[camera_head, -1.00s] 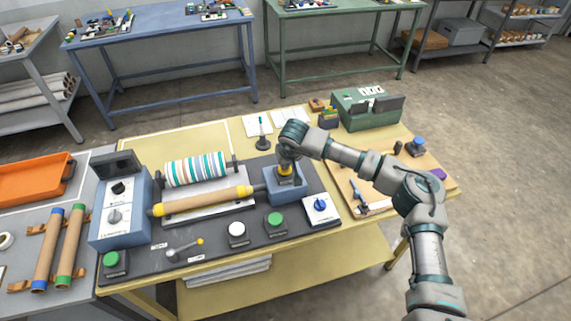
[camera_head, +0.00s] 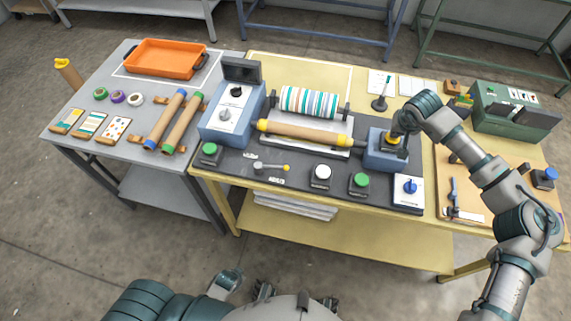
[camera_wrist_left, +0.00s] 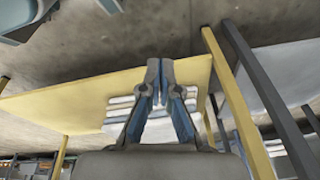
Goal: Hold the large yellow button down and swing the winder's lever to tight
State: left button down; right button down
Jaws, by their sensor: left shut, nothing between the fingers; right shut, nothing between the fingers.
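The large yellow button (camera_head: 391,140) sits on a blue housing (camera_head: 377,160) at the right end of the press. My right gripper (camera_head: 396,134) points down onto it, shut and empty. The fingers partly cover the button, and I cannot tell how far it is pressed.
White (camera_head: 320,175) and green (camera_head: 359,184) buttons and a blue knob (camera_head: 410,187) stand right of the lever. Another green button (camera_head: 209,153) is at its left. The roller (camera_head: 305,133) lies behind. The floor in front of the tables is open.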

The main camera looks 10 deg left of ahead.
pick_arm(q)
jog(key=w+a+r+m+t, duration=0.3)
jog(key=w+a+r+t, duration=0.1)
jog(key=w+a+r, duration=0.35)
notch_tip(320, 180, up, 34)
jog(key=m+t+h, duration=0.6)
jog(key=m+h, duration=0.4)
jog(key=m, duration=0.8)
send_over(272, 181)
jog(key=s+a, duration=0.5)
jog(key=s, duration=0.7)
jog(key=x, duration=0.4)
jog(key=w+a+x, duration=0.1)
jog(key=x, duration=0.3)
jog(key=a+x, duration=0.1)
jog(key=x, duration=0.3)
jog(key=shift+w+r, duration=0.15)
jog(key=shift+w, duration=0.15)
jog(key=shift+w+a, duration=0.15)
jog(key=shift+w, duration=0.3)
jog(key=shift+n+t+y, duration=0.3)
jog(key=shift+n+t, duration=0.1)
